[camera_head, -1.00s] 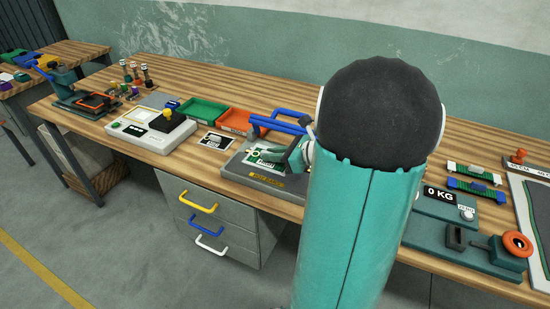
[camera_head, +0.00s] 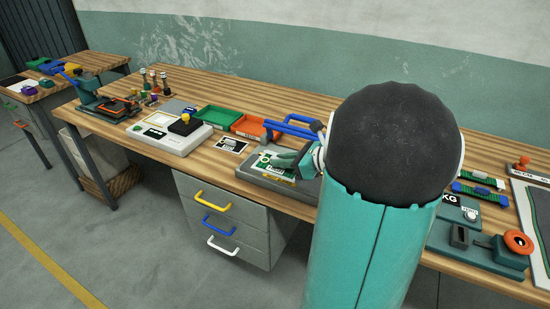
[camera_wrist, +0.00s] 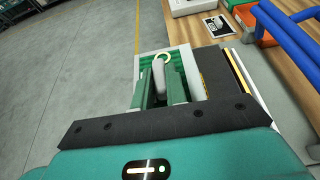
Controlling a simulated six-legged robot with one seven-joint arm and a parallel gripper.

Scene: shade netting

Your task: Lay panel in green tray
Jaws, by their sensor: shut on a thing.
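The panel is a flat piece with a white border, green stripes and a pale ring; in the wrist view it (camera_wrist: 143,68) is between and beyond my fingers. My gripper (camera_wrist: 166,82) is shut on it. In the head view my gripper (camera_head: 286,160) is over the grey press-like station with blue bars, and the panel (camera_head: 262,160) shows at its left. The fingers partly hide the panel. The gap between panel and station is unclear. The green tray (camera_head: 216,109) stands behind and left of my gripper, looking empty; its corner shows in the wrist view (camera_wrist: 233,4).
The orange tray (camera_head: 249,134) adjoins the green tray on the right. Blue bars (camera_head: 295,127) rise close to my gripper. A white device with a black block (camera_head: 168,135) and a printed card (camera_head: 232,145) lie to the left. My arm hides part of the bench.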

